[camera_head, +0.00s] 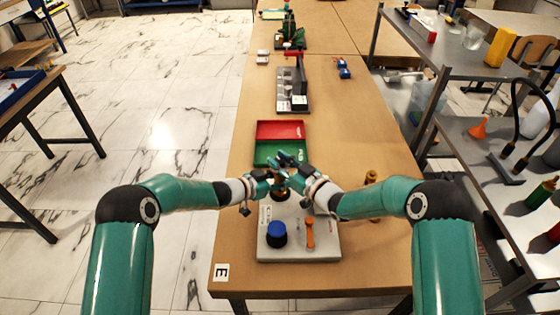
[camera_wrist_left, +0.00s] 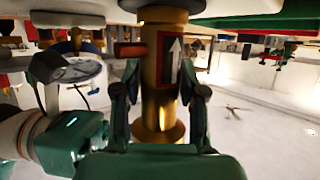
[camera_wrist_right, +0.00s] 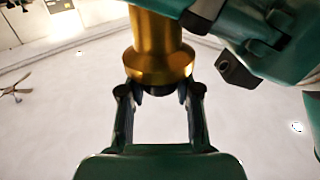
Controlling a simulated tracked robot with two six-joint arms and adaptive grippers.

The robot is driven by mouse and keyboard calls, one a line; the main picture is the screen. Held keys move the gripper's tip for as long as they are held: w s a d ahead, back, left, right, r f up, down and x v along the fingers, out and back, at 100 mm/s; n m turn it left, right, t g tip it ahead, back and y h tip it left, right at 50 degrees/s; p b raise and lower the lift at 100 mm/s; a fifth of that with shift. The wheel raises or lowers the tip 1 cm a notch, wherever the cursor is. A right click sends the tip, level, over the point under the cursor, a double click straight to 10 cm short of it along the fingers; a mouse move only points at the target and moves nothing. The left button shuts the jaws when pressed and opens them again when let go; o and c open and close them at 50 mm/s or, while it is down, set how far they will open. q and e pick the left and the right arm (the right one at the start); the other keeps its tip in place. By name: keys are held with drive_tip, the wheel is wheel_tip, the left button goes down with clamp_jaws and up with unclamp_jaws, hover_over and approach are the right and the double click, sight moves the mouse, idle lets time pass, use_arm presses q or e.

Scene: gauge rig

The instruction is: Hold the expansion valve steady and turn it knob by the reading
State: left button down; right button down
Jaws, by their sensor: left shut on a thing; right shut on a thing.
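The brass expansion valve (camera_wrist_left: 162,85) stands on the pale rig plate (camera_head: 325,245). In the left wrist view it carries a red-edged label with a white arrow. My left gripper (camera_wrist_left: 160,105) is shut on the valve body, one finger on each side. My right gripper (camera_wrist_right: 160,92) is shut on the small dark knob (camera_wrist_right: 181,90) at the valve's end, beyond the brass flange (camera_wrist_right: 158,65). In the head view my right gripper (camera_head: 290,162) and left gripper (camera_head: 277,182) meet over the valve and hide most of it. A round dial (camera_wrist_left: 82,72) shows partly in the left wrist view; its reading is not legible.
A red tray (camera_head: 280,129) and green tray (camera_head: 262,155) lie just beyond. A brass piece (camera_head: 371,178) stands to the right. The tabletop (camera_head: 375,250) at near right is clear.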

drive_tip(key=shift+w+d+r, duration=0.1)
drive_tip(key=c, duration=1.1)
unclamp_jaws()
drive_tip(key=shift+o, duration=0.2)
drive_tip(key=v, duration=1.2)
drive_tip(key=shift+o, duration=0.3)
